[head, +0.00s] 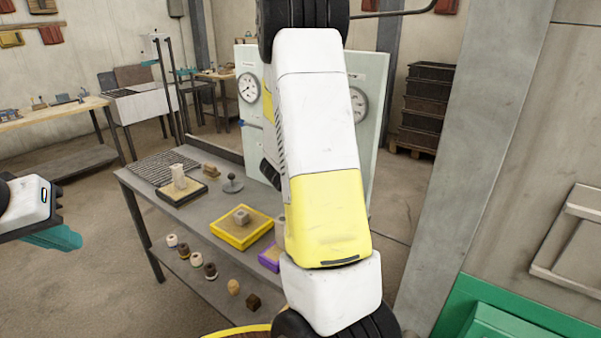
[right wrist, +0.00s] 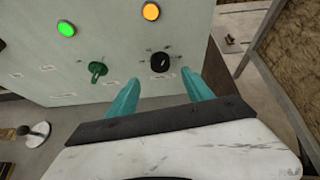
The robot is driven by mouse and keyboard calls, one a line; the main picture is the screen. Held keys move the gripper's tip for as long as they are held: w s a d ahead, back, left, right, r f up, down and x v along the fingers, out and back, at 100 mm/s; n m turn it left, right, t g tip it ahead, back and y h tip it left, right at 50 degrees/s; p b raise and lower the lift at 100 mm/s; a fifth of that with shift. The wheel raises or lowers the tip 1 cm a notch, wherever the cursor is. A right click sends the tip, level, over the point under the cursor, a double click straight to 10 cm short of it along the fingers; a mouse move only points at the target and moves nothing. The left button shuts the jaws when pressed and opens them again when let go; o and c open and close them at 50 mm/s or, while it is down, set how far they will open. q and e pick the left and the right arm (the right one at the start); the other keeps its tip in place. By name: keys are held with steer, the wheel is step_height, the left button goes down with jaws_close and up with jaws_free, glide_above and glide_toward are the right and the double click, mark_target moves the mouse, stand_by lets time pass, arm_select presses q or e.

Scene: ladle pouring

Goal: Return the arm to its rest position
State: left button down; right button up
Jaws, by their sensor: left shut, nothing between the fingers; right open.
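My right arm (head: 325,160), white and yellow, runs up the middle of the head view. It hides its own gripper there. In the right wrist view my right gripper (right wrist: 160,80) is open, with its teal fingers apart and nothing between them. Its fingertips are close in front of a pale panel (right wrist: 110,60), just below a black knob (right wrist: 161,62); I cannot tell whether they touch it. A green switch (right wrist: 97,71) is left of the fingers. My left gripper (head: 55,238) is shut and empty at the left edge of the head view, away from the bench.
A grey bench (head: 190,215) carries a yellow tray (head: 222,232) with a grey block, a purple tray (head: 268,258) and a ball-topped grey piece (head: 232,183). Small parts line its lower shelf. The panel with gauges (head: 249,88) stands behind. A grey pillar (head: 480,130) is at right.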

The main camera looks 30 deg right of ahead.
steer(key=shift+r, duration=0.1)
steer(key=s+a+r+m+g+y, duration=0.1)
steer(key=s+a+r+m+g, duration=0.15)
steer(key=s+r+m, duration=0.45)
steer(key=s+a+r+m+y, duration=0.2)
steer(key=s+a+m+y, duration=0.2)
steer(key=s+a+m, duration=0.2)
steer(key=s+a+r+m+y, duration=0.2)
steer(key=s+a+m, duration=0.3)
steer(key=a, duration=0.5)
steer(key=shift+s+a+m+t+y, duration=0.35)
steer(key=shift+m+t+y, duration=0.1)
steer(key=shift+m+y, duration=0.55)
steer(key=s+a+r+m+y, duration=0.1)
steer(key=a, duration=0.2)
steer(key=s+a+r+m+t+y, duration=0.1)
steer(key=a+r, duration=0.1)
steer(key=a, duration=0.1)
steer(key=s+a+r+m+y, duration=0.1)
steer(key=a+m, duration=0.1)
steer(key=a, duration=0.1)
steer(key=shift+s+a+r+t+y, duration=0.2)
steer(key=shift+s+r+t+y, duration=0.1)
steer(key=shift+s+t+y, duration=0.1)
steer(key=shift+c, duration=0.2)
